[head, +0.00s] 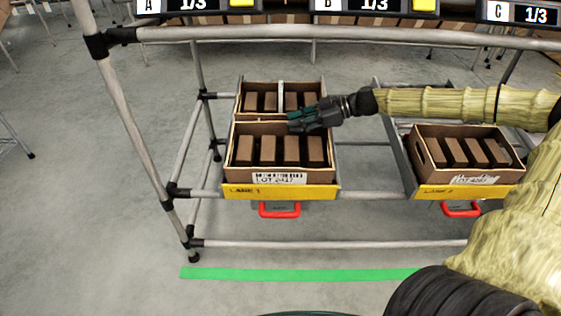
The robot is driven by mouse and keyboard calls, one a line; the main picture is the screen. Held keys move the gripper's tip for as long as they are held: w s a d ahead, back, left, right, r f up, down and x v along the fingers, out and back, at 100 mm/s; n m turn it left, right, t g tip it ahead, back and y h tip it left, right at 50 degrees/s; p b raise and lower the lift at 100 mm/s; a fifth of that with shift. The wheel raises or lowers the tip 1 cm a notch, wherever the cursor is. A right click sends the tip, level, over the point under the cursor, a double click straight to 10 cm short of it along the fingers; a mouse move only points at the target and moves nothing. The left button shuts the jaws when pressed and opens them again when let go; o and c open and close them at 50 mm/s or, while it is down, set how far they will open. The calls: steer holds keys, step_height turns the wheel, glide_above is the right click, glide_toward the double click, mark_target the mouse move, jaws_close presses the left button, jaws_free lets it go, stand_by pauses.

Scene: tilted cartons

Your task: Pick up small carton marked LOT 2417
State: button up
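The open-topped carton (236,172) with a white label reading LOT 2417 (279,178) sits at the front of LANE 1, tilted toward me. Several dark brown blocks (268,150) stand in a row inside it. My gripper (294,121) points left at the rear right of this carton, near its back edge and in front of the carton behind. Its dark and teal fingers are small in view, and I cannot tell if they are open or touching anything. The gripper hides part of the carton's back rim.
A second carton (284,116) with brown blocks sits behind in the same lane. Another labelled carton (423,158) lies in LANE 2 on the right. Grey rack tubes (130,130) frame the lanes. Red handles (280,210) hang below. A green floor strip (300,274) runs in front.

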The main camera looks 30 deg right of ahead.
steer(key=shift+w+a+f, duration=0.15)
steer(key=shift+w+a, duration=0.05)
steer(key=shift+a, duration=0.15)
jaws_close()
stand_by(0.3)
